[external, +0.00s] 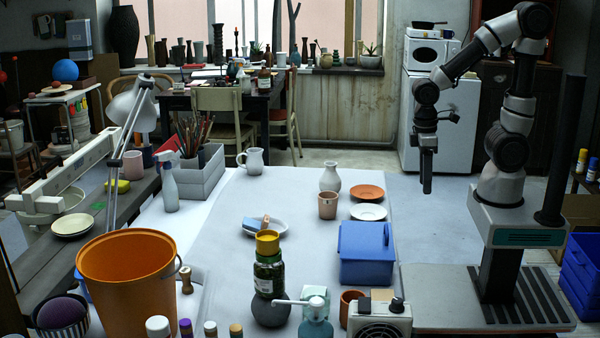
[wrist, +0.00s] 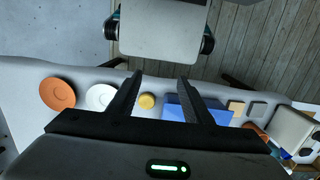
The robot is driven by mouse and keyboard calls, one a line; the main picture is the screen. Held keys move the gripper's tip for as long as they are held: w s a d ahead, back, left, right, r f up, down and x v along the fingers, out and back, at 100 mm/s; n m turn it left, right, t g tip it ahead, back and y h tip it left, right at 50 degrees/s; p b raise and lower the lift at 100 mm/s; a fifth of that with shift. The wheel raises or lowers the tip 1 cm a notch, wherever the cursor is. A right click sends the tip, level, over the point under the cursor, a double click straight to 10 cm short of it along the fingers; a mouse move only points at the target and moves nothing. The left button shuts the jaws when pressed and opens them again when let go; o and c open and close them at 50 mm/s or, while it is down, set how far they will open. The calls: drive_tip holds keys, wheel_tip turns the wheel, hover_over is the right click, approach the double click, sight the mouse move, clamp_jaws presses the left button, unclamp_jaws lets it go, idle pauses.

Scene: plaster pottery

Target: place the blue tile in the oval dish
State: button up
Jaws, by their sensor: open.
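The white oval dish (external: 280,231) lies on the pale table, left of the centre in the external view. A small blue block, which looks like the blue tile (external: 251,225), is at its left end, seemingly resting over the rim; I cannot tell how much of it is inside. A brown piece (external: 265,222) is beside the tile in the dish. My gripper (external: 427,190) is open and empty, pointing down, high and well to the right of the dish. Its two fingers (wrist: 160,78) show apart in the wrist view, where I cannot make out the tile or dish.
A dark jar with a yellow lid (external: 267,242) stands just in front of the dish.

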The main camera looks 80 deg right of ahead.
drive_tip(key=w+r+t, duration=0.3)
drive_tip(key=w+r, duration=0.1)
drive_tip(key=r, duration=0.6)
drive_tip(key=w+r+t, duration=0.3)
drive_tip(key=r, duration=0.6)
drive_tip(key=w+r+g+p, duration=0.15)
drive_tip(key=w+r, duration=0.45)
drive_tip(key=w, duration=0.6)
drive_tip(key=n+g+p, duration=0.1)
drive_tip(key=g+p, duration=0.3)
hover_over(266, 218)
wheel_tip(266, 218, down, 22)
drive_tip(key=f, duration=0.1)
drive_tip(key=shift+t, duration=0.25)
drive_tip(key=f+b, duration=0.2)
drive_tip(key=f, duration=0.1)
drive_tip(key=f+b, duration=0.2)
drive_tip(key=f, duration=0.2)
drive_tip(key=f+b, duration=0.2)
drive_tip(key=f, duration=0.2)
drive_tip(key=shift+w+d+b, duration=0.25)
drive_tip(key=shift+d+b, duration=0.05)
drive_tip(key=shift+s+f+b, duration=0.15)
drive_tip(key=shift+f+b, duration=0.15)
drive_tip(key=shift+f, duration=1.25)
drive_tip(key=shift+s+f+b, duration=0.1)
drive_tip(key=shift+f+b, duration=0.2)
drive_tip(key=shift+f, duration=1.25)
drive_tip(key=shift+a, duration=0.1)
